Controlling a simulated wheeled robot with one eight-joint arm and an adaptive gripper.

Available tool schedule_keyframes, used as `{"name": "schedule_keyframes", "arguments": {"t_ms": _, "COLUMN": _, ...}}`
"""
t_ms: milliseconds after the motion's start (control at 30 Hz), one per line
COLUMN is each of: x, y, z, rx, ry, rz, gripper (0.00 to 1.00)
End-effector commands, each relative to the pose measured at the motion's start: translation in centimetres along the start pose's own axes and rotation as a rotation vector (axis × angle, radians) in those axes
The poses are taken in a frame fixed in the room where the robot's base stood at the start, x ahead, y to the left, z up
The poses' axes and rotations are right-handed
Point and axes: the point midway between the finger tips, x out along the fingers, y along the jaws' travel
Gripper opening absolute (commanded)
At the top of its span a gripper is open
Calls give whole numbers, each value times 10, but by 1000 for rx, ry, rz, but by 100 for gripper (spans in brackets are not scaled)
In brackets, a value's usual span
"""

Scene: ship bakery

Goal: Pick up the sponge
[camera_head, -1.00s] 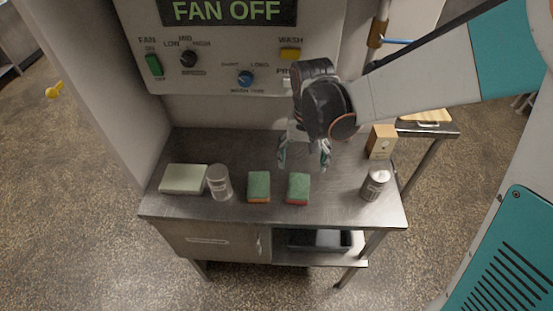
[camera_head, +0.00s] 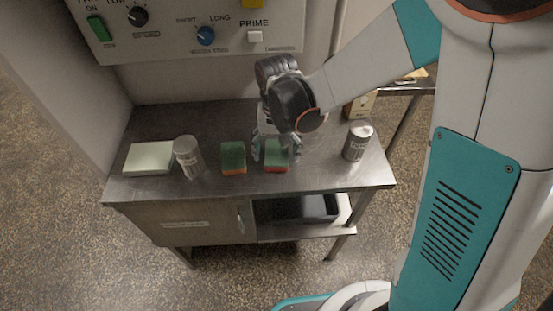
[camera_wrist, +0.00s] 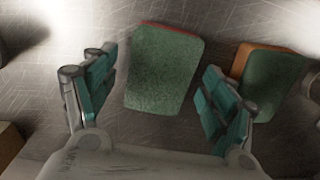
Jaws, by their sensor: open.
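Two sponges with green tops lie on the steel table. The right sponge (camera_head: 276,155) has a red lower layer and also shows in the wrist view (camera_wrist: 165,70). The left sponge (camera_head: 233,157) has an orange lower layer and appears at the right in the wrist view (camera_wrist: 270,82). My gripper (camera_head: 276,150) is open, low over the table at the right sponge. In the wrist view its fingers (camera_wrist: 155,92) stand on either side of that sponge, with gaps and no visible contact. The gripper hides part of the table behind the sponge in the head view.
On the steel table (camera_head: 320,178), a grey can (camera_head: 188,157) and a pale block (camera_head: 148,158) stand left of the sponges. Another can (camera_head: 357,141) stands to the right, with a box (camera_head: 360,106) behind it. A control panel (camera_head: 180,30) rises behind.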

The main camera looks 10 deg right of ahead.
Motion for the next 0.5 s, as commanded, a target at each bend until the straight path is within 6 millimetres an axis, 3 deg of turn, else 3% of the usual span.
{"name": "schedule_keyframes", "arguments": {"t_ms": 267, "x": 6, "y": 0, "z": 0, "rx": 0, "ry": 0, "rz": 0, "gripper": 78}}
{"name": "schedule_keyframes", "arguments": {"t_ms": 500, "x": 6, "y": 0, "z": 0, "rx": 0, "ry": 0, "rz": 0, "gripper": 48}}
